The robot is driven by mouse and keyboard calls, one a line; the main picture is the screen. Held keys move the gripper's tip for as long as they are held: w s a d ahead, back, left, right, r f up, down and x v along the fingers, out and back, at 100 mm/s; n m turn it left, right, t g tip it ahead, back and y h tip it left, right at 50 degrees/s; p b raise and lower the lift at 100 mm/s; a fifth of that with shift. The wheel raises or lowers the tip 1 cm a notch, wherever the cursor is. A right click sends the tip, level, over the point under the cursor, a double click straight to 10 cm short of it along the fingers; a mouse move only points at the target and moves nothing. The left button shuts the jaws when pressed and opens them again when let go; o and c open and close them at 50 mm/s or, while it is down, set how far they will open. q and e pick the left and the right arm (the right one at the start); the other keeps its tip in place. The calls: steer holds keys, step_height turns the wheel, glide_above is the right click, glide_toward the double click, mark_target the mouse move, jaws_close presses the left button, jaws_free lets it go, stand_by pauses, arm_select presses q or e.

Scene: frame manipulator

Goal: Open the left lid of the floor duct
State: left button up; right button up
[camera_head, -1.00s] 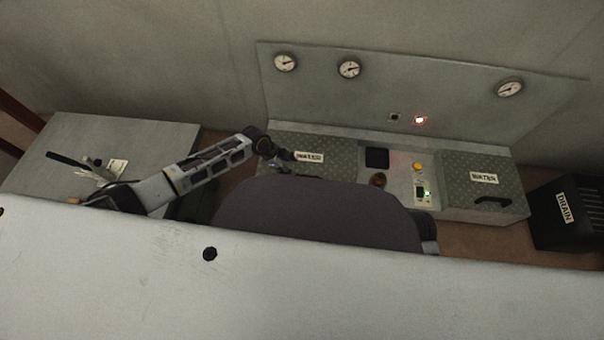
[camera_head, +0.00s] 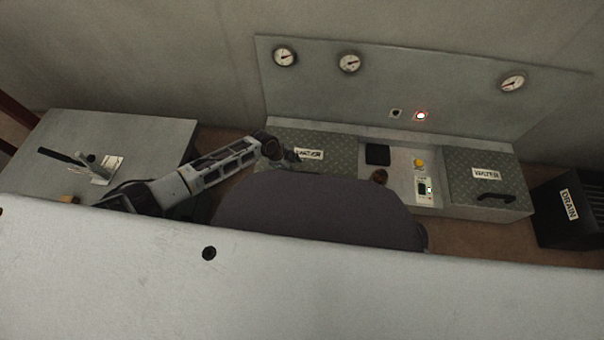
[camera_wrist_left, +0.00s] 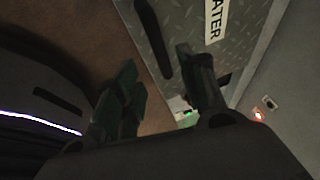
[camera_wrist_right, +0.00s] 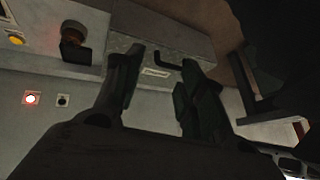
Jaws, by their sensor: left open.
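The left lid (camera_head: 330,146) is a grey diamond-plate cover with a WATER label on the left of the floor duct. It looks closed in the head view. My left gripper (camera_head: 289,157) is over its left part, beside the label. In the left wrist view the open fingers (camera_wrist_left: 160,95) stand apart with nothing between them; the lid's black handle (camera_wrist_left: 153,38) lies beyond them. The right wrist view shows my right gripper (camera_wrist_right: 157,88) open and empty, with the lid's handle (camera_wrist_right: 170,63) beyond it. My right gripper is hidden in the head view.
The right lid (camera_head: 485,170) has its own black handle. Between the lids are a yellow button (camera_head: 419,162) and a dark knob (camera_head: 379,176). A gauge panel (camera_head: 430,90) rises behind. A black DRAIN box (camera_head: 570,210) stands right, a lever table (camera_head: 130,135) left.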

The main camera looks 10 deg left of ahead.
mark_target(303, 173)
arm_select(q)
steer(key=shift+b+x, duration=1.9)
steer(key=shift+x, duration=2.2)
arm_select(e)
steer(key=shift+t+y, duration=0.3)
steer(key=shift+t, duration=0.1)
steer(key=shift+w+a+f, duration=0.1)
steer(key=shift+a+f, duration=0.05)
steer(key=shift+f, duration=0.7)
steer(key=shift+a+f, duration=0.2)
steer(key=shift+f, duration=0.7)
steer(key=shift+w+a+f, duration=0.1)
steer(key=shift+a+f, duration=0.05)
steer(key=shift+f, duration=0.7)
arm_select(q)
steer(key=shift+c, duration=0.5)
jaws_close()
